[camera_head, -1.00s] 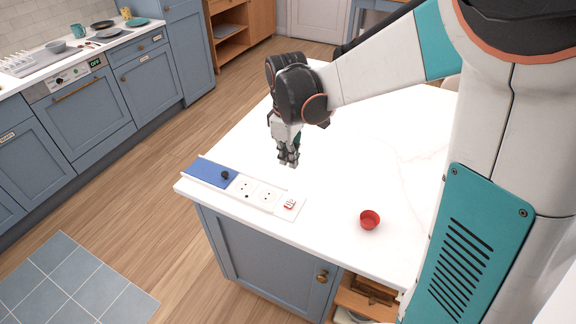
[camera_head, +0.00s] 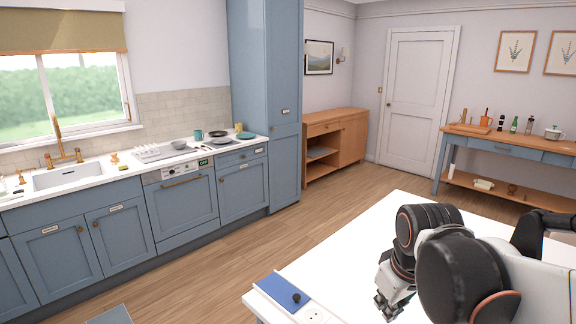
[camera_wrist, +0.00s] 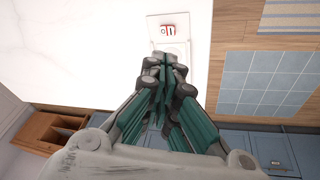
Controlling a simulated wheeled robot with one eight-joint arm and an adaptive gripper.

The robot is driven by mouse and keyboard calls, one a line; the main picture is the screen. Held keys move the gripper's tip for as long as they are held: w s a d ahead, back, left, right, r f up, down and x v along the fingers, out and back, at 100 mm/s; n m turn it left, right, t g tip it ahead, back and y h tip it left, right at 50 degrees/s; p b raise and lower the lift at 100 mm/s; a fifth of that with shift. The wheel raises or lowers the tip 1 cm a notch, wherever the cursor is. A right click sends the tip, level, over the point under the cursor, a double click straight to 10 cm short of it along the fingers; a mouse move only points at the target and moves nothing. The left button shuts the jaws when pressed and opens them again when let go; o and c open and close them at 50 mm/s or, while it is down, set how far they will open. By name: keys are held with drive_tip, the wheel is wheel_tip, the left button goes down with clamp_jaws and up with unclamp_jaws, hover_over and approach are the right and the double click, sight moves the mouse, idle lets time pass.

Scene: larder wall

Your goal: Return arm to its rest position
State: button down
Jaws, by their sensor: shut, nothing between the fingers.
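My gripper (camera_head: 388,306) is above the white island counter (camera_head: 398,213) at the lower right of the head view. Its fingers point down and are together with nothing between them. In the wrist view my gripper (camera_wrist: 168,62) shows closed, its teal-lined fingers side by side, apart from the things on the counter. My arm reaches in from the right edge of the head view.
A strip with a blue panel and black knob (camera_head: 296,297) and a white socket (camera_head: 314,316) lies on the counter's left edge. A red-and-white switch (camera_wrist: 168,30) shows beyond my fingertips. Wooden floor (camera_head: 215,262) is open between island and blue cabinets (camera_head: 185,208).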

drive_tip(key=s+m+t+b, duration=0.1)
drive_tip(key=s+m+t, duration=0.2)
drive_tip(key=s, duration=0.6)
drive_tip(key=shift+s+f+m+t, duration=0.2)
drive_tip(key=shift+s+m+t, duration=0.1)
drive_tip(key=shift+m, duration=0.6)
drive_tip(key=shift+w+d, duration=0.1)
